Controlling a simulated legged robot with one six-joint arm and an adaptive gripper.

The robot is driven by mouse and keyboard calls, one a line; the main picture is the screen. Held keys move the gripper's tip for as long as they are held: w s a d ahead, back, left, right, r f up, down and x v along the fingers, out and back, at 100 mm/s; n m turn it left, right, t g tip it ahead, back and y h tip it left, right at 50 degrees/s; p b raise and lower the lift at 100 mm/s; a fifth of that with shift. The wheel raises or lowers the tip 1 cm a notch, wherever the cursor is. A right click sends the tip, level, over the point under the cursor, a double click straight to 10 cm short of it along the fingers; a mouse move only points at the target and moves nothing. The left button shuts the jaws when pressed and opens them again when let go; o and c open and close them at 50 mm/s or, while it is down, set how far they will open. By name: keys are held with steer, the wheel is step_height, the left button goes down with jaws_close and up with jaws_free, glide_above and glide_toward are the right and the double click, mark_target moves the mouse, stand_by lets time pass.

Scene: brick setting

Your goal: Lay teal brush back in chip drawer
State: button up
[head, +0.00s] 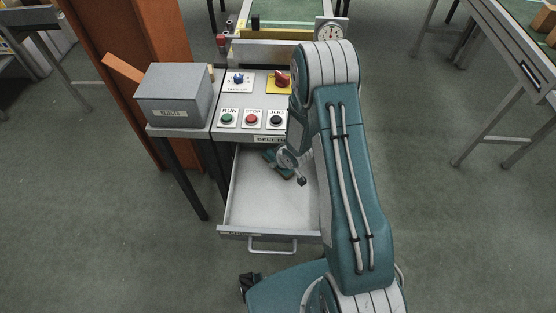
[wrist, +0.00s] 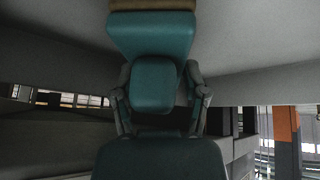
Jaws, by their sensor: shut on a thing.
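The chip drawer (head: 270,212) is pulled open below the control panel, its pale inside mostly bare. My gripper (head: 290,163) is inside the drawer's outline, toward its back right. The teal brush (head: 277,163) shows only in part there, beside my gripper. In the wrist view my gripper (wrist: 159,80) is shut on the teal brush (wrist: 150,36), with a finger on each side of its narrower part. A brown strip lies along the brush's far edge. I cannot tell whether the brush touches the drawer floor. My arm hides the drawer's right side.
The control panel (head: 252,105) with several buttons and knobs stands above the drawer. A grey box (head: 174,95) sits to its left, and a round dial (head: 329,33) stands behind. The drawer's handle (head: 272,249) faces me. Open floor lies to the left.

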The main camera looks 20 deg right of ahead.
steer(key=o, duration=1.2)
steer(key=s+d+r+m+h, duration=0.1)
steer(key=s+d+r, duration=0.15)
steer(key=r, duration=0.75)
steer(key=s+d+r+m+h, duration=0.1)
steer(key=s+r, duration=0.3)
steer(key=r, duration=0.6)
steer(key=s+d+r+m+h, duration=0.15)
steer(key=s+r, duration=0.25)
steer(key=r, duration=0.6)
steer(key=s+a+r+m, duration=0.1)
steer(key=s+a+r, duration=0.1)
steer(key=s+r, duration=0.4)
steer(key=s+a+r+m+y, duration=0.1)
steer(key=s+a+r, duration=0.2)
steer(key=s, duration=0.8)
step_height(320, 180, up, 3)
steer(key=shift+f, duration=0.15)
